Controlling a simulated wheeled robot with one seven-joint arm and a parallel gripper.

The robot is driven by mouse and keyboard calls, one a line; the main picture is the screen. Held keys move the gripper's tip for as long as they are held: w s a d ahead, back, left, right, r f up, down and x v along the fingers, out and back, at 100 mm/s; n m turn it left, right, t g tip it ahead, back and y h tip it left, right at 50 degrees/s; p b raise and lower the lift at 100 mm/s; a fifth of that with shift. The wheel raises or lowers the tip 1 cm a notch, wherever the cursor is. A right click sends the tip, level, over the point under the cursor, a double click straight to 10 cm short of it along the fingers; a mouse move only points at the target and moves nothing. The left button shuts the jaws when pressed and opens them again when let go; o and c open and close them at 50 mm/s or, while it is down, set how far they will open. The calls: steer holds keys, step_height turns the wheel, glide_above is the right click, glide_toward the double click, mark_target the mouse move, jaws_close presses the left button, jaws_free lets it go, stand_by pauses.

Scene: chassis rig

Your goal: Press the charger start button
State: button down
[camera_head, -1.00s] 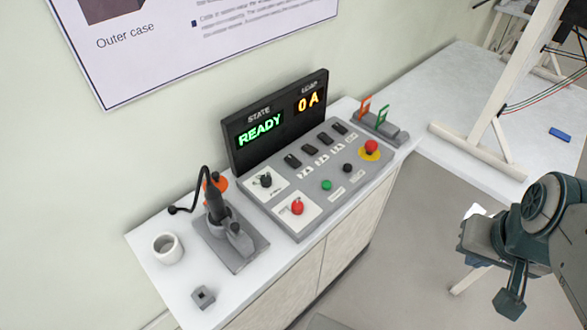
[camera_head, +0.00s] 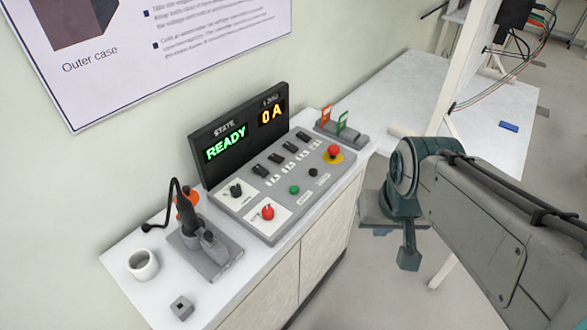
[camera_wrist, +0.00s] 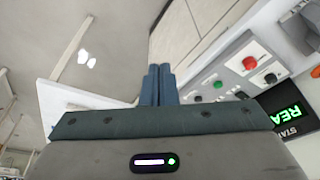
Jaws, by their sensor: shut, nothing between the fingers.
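The charger panel (camera_head: 254,226) is a grey sloped box on a white-topped cabinet, with a dark display (camera_head: 242,128) reading "READY" and "0 A". A small round green button (camera_head: 294,189) sits on its front part, beside a small black button (camera_head: 312,172); their labels are too small to read. The green button also shows in the wrist view (camera_wrist: 218,85). My gripper (camera_wrist: 159,70) is shut and empty, with its fingers to the left of the green button in the wrist view, apart from the panel. In the head view my wrist is right of the panel.
The panel also carries a red knob (camera_head: 267,212), a black knob (camera_head: 236,191), several black switches and a red mushroom button (camera_head: 334,152) on yellow. A black-handled tool (camera_head: 190,215) on a grey base and a white cup (camera_head: 142,264) stand at left.

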steer(key=w+m+p, duration=0.2)
steer(key=w+m, duration=0.2)
steer(key=w, duration=0.3)
steer(key=m+t+y+p, duration=0.45)
steer(key=m+p, duration=0.25)
steer(key=m, duration=0.9)
glide_above(297, 191)
step_height(297, 191, down, 6)
steer(key=r, duration=0.1)
steer(key=shift+f+y, duration=0.25)
steer(key=shift+y, duration=0.2)
steer(key=shift+f, duration=0.1)
step_height(297, 191, down, 8)
steer(key=b, duration=0.8)
steer(key=shift+f+b, duration=0.3)
steer(key=shift+b, duration=0.1)
